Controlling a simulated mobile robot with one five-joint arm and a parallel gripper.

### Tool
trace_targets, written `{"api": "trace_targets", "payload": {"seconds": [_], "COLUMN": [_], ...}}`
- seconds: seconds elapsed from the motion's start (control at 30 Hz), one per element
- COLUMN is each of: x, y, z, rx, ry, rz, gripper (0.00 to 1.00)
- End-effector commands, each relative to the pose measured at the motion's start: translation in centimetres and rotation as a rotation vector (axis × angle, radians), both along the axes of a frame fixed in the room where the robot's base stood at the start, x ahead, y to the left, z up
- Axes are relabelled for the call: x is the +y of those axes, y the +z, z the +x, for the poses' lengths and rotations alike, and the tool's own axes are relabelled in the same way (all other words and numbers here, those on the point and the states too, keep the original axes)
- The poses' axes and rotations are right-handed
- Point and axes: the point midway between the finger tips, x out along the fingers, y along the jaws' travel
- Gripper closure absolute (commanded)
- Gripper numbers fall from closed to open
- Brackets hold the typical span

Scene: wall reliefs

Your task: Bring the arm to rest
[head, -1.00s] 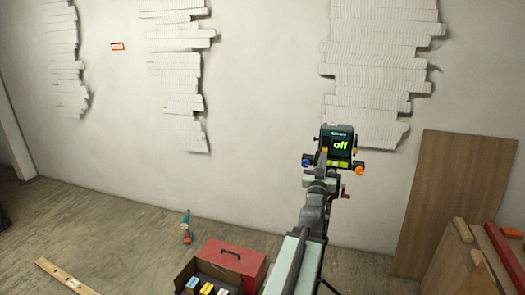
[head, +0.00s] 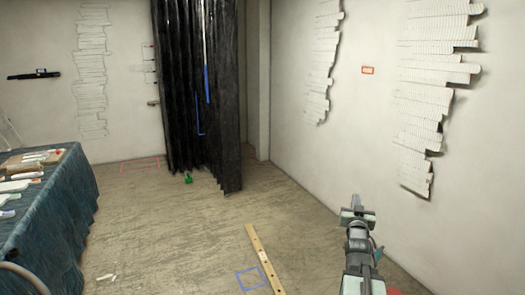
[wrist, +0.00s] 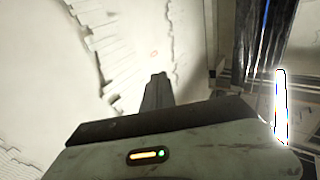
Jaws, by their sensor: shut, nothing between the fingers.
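My gripper (head: 357,203) is at the end of my arm at the lower right of the head view, in front of the right wall. Its fingers are shut with nothing between them. In the wrist view the dark fingers (wrist: 157,90) lie together beyond the pale gripper body, which has a small orange and green light. Nothing touches the gripper in either view.
A cloth-covered table (head: 45,215) with small items stands at the left. A black curtain (head: 200,90) hangs at the back. A wooden strip (head: 264,260) and a blue square outline (head: 253,279) are on the floor. White reliefs (head: 435,90) jut from the right wall.

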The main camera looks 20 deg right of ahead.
Motion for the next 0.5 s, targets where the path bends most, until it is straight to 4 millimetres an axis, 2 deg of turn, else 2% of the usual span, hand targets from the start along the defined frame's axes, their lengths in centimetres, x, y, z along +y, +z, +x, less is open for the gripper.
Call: {"api": "trace_targets", "payload": {"seconds": [0.03,0.1,0.17,0.23,0.27,0.3,0.37,0.4,0.43,0.5], "x": [3.8,8.9,13.5,19.0,21.4,24.6,29.5,32.6,35.0,40.2], "y": [-1.0,-2.8,-4.5,-6.7,-7.7,-9.1,-11.2,-12.8,-14.0,-16.9], "z": [2.7,5.7,7.9,9.8,10.4,11.0,11.4,11.2,10.9,9.4], "rx": [0.037,0.105,0.17,0.258,0.299,0.358,0.457,0.53,0.588,0.743], "ry": [0.058,0.127,0.191,0.26,0.289,0.328,0.384,0.419,0.446,0.5], "rz": [0.027,0.07,0.106,0.146,0.162,0.183,0.214,0.233,0.247,0.281], "gripper": [1.0,1.0,1.0,1.0,1.0,1.0,1.0,1.0,1.0,1.0]}}
